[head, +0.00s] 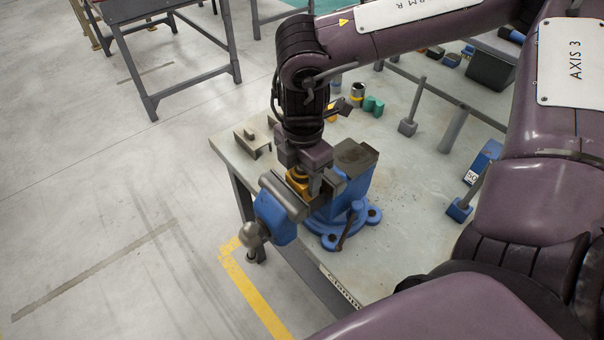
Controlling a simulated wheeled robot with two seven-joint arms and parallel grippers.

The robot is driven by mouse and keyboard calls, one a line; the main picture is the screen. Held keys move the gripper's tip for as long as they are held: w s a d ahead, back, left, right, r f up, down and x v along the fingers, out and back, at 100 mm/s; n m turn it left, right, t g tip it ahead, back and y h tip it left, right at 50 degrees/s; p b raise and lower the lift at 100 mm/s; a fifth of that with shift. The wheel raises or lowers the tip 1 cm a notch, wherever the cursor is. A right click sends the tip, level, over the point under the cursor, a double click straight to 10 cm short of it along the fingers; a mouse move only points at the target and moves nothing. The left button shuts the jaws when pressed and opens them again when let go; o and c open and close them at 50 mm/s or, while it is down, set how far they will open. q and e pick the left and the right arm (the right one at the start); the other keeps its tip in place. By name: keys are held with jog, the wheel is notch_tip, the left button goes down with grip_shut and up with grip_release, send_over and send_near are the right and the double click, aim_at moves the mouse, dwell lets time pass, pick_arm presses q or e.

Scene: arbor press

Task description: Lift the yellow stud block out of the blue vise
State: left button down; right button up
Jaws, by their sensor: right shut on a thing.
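The blue vise (324,215) is fixed at the near left corner of the workbench, with its jaws and screw handle pointing to the lower left. The yellow stud block (297,176) shows between the vise jaws, partly hidden by my right gripper. My right gripper (305,177) reaches down from above and is shut on the yellow block. I cannot tell whether the block still touches the jaws. My left gripper is not in view.
The grey workbench (404,229) has free room right of the vise. A green part (373,106) and several small items stand behind.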

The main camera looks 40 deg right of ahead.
jog(key=shift+r, duration=0.1)
jog(key=shift+r+p, duration=2)
jog(key=shift+r, duration=1.75)
jog(key=shift+w, duration=0.1)
